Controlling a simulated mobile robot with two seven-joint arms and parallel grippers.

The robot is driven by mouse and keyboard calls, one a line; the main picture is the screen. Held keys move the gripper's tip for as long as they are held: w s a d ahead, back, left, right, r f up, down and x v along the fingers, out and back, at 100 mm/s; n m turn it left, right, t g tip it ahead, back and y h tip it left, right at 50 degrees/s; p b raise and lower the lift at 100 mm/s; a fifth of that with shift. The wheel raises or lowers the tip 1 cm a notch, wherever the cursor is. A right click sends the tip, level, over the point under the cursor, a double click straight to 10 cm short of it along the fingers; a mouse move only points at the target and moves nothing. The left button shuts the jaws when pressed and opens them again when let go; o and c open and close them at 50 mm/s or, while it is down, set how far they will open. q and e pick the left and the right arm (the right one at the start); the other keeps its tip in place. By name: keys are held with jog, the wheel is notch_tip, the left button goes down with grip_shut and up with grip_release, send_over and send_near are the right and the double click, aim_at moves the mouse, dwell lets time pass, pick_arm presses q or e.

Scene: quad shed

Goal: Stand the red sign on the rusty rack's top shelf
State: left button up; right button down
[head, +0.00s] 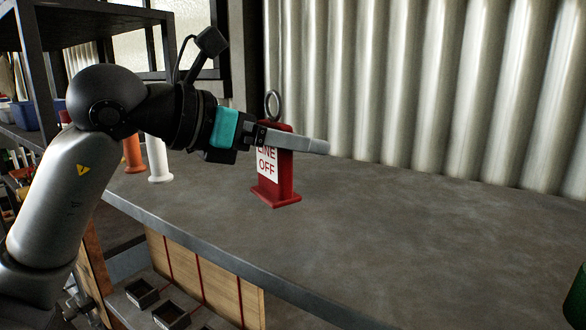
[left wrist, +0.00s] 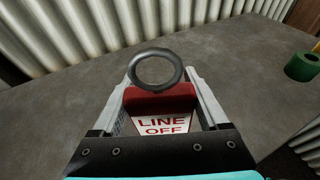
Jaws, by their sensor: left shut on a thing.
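The red sign (head: 286,178) stands upright at the grey bench, with a white "LINE OFF" panel and a grey ring on top. I cannot tell whether its base touches the bench or is just above it. My left gripper (head: 310,144) is shut on the sign's upper part, below the ring. In the left wrist view the sign (left wrist: 160,101) sits between the two fingers of my left gripper (left wrist: 162,76). A dark metal rack (head: 95,22) with shelves stands at the left; whether it is rusty is unclear. My right gripper is out of view.
A white cylinder (head: 158,160) and an orange one (head: 133,155) stand left, behind my arm. A green object (head: 576,298) is at the right edge.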

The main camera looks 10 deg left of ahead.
pick_arm(q)
jog(key=shift+f+b, duration=0.35)
jog(key=shift+f, duration=1.4)
jog(key=shift+f, duration=0.15)
jog(key=o, duration=1.3)
